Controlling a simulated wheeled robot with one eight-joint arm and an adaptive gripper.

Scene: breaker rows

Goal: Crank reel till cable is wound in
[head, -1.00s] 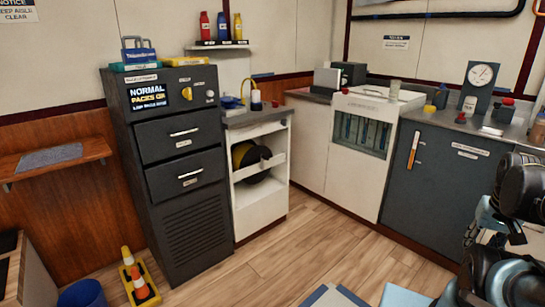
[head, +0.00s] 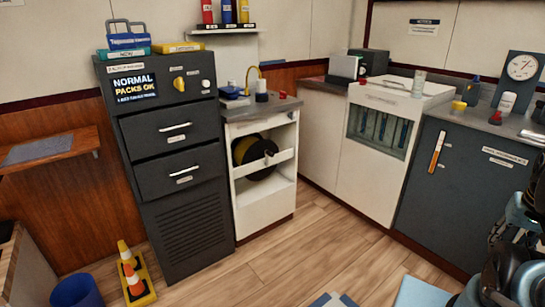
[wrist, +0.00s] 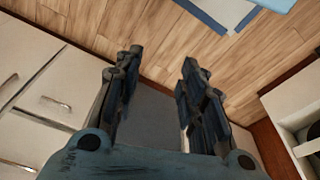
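A cable reel (head: 252,158) with yellow and black parts sits in the open upper bay of a white cabinet (head: 264,211), left of centre in the head view. A light bar crosses in front of it, and a small knob-like part, perhaps the crank, shows at its right side. How much cable is wound on it is too small to tell. My gripper (wrist: 157,85) shows in the wrist view with its two dark fingers apart and nothing between them. It points over floor and cabinets, and the reel is not clearly in that view. My arm shows at the right edge of the head view.
A dark drawer cabinet (head: 178,165) stands left of the reel cabinet. White and grey counters (head: 376,150) line the right. The wooden floor (head: 270,262) before the reel is clear.

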